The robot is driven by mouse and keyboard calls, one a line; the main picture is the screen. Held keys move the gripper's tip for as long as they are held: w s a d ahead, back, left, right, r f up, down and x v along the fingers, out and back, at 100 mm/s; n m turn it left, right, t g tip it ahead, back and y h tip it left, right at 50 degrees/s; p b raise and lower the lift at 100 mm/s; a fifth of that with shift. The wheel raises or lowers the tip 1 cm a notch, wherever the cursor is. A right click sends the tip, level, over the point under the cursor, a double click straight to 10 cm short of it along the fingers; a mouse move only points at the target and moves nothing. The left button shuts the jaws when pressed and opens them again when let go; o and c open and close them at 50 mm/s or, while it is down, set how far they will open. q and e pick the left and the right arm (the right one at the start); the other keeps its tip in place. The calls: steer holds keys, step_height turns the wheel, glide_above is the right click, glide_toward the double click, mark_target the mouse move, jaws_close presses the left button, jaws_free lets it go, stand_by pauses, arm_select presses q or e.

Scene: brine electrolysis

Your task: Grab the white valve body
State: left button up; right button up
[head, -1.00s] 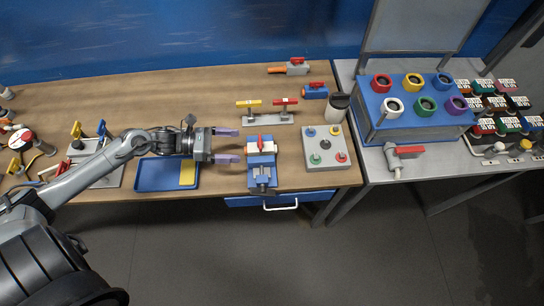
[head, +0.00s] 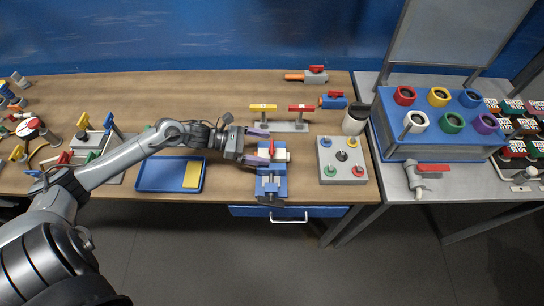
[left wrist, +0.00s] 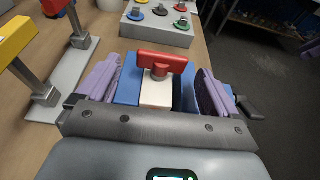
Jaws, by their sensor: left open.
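The white valve body (head: 281,154) sits at the top of a blue vise (head: 271,186) near the table's front edge. It has a red T-shaped handle (left wrist: 162,61), and in the left wrist view its white block (left wrist: 157,92) shows below that handle. My left gripper (head: 258,146) is open just left of the valve body. In the left wrist view its purple fingers (left wrist: 157,82) stand on either side of the valve body, with a gap on each side. My right gripper is not in view.
A stand with a yellow and a red handle (head: 282,126) is behind the vise. A grey plate with coloured knobs (head: 328,171) lies to its right. A blue tray (head: 150,175) lies to the left. A pale valve with a red handle (head: 417,184) is on the metal table.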

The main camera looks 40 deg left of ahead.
mark_target(277, 153)
arm_select(q)
steer(key=shift+r+x, duration=0.2)
steer(key=shift+x, duration=0.9)
steer(key=shift+r+x, duration=0.2)
steer(key=shift+x, duration=0.95)
steer(key=shift+w+d+f, duration=0.2)
steer(key=shift+w+d, duration=0.05)
steer(key=shift+d, duration=0.2)
steer(key=shift+c, duration=0.4)
steer(key=c, duration=1)
steer(key=shift+c, duration=1.1)
steer(key=shift+r+p, duration=0.2)
steer(key=shift+p, duration=0.1)
